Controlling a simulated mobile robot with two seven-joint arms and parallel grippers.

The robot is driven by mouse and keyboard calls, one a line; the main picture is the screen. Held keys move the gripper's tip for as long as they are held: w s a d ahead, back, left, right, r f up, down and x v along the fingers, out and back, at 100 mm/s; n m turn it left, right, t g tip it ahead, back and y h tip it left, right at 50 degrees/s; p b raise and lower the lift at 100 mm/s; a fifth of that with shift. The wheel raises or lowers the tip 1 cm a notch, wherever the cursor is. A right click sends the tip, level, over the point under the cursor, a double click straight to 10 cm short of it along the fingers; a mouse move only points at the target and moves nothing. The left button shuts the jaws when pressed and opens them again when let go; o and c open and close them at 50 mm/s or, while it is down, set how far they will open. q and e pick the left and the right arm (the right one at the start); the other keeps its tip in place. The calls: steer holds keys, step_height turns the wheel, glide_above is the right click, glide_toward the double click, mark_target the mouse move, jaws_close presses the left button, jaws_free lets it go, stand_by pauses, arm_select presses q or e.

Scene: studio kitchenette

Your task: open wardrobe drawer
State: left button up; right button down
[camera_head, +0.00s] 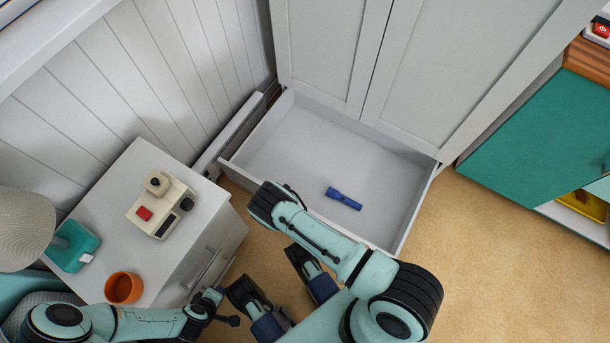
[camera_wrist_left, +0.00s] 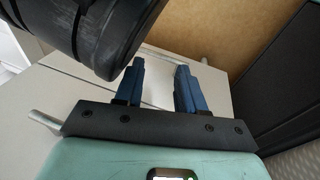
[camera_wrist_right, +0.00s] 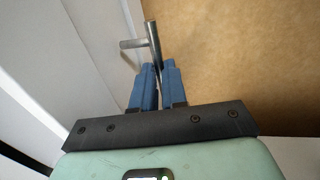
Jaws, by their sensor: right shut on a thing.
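The wardrobe (camera_head: 425,65) stands at the back with both upper doors shut. Its wide bottom drawer (camera_head: 300,125) is pulled well out, and a blue flashlight (camera_head: 344,198) lies on the drawer floor. In the right wrist view my right gripper (camera_wrist_right: 157,84) is shut on a metal bar handle (camera_wrist_right: 153,38) at a white front panel (camera_wrist_right: 92,45). In the head view my arm hides this grip. My left gripper (camera_wrist_left: 161,78) is open and empty, with pale grey furniture surfaces behind its fingers.
A teal cabinet (camera_head: 540,140) stands at right. Bare floor (camera_head: 480,260) lies right of the drawer.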

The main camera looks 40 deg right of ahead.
steer(key=c, duration=1.2)
jaws_free()
steer(key=shift+o, duration=0.2)
steer(key=shift+r, duration=0.1)
